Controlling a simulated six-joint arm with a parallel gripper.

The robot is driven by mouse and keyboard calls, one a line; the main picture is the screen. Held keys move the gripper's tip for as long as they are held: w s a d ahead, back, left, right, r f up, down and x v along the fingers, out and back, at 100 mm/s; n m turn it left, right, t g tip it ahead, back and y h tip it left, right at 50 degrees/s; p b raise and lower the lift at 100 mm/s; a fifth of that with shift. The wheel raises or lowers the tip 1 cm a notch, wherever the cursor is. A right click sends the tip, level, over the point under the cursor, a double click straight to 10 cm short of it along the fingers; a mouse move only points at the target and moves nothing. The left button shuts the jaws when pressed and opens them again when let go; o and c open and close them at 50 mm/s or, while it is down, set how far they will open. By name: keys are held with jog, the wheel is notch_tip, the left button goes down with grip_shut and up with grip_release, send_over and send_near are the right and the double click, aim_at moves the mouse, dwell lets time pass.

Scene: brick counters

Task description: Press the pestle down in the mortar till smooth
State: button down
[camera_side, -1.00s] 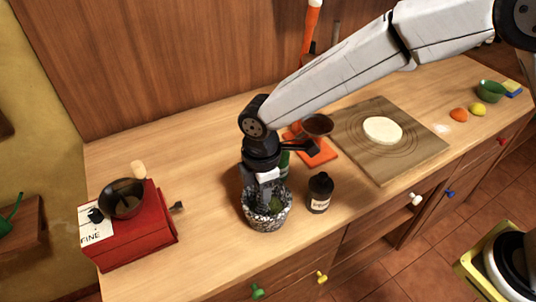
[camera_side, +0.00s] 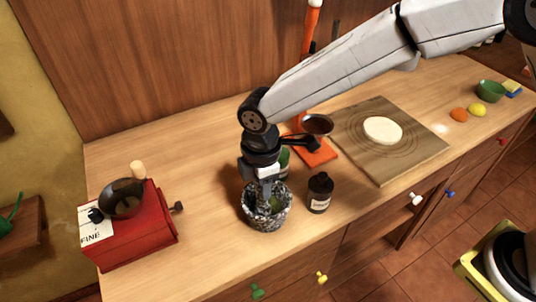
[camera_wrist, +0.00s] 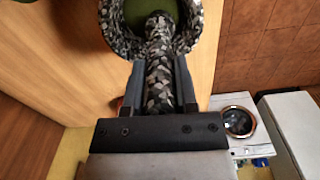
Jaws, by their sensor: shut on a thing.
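The mortar (camera_side: 268,215) is a speckled grey stone bowl on the wooden counter, with green contents inside. It also shows at the top of the wrist view (camera_wrist: 118,40), where the green paste (camera_wrist: 150,8) lies in it. My gripper (camera_side: 266,180) is right above the mortar in the side view. In the wrist view my gripper (camera_wrist: 158,75) is shut on the speckled pestle (camera_wrist: 159,58), one finger on each side. The pestle's far end reaches into the mortar. Whether its tip touches the bottom cannot be told.
A dark bottle (camera_side: 320,192) stands close to the right of the mortar. A red grinder (camera_side: 138,237) is at the left. Behind are an orange stand (camera_side: 317,152) and a board (camera_side: 405,160) with a dough round (camera_side: 383,130). The counter between grinder and mortar is clear.

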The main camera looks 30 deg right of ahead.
jog(key=shift+f, duration=0.7)
jog(key=shift+r, duration=1)
jog(key=shift+r, duration=0.1)
jog(key=shift+r, duration=3.05)
jog(key=shift+s, duration=0.1)
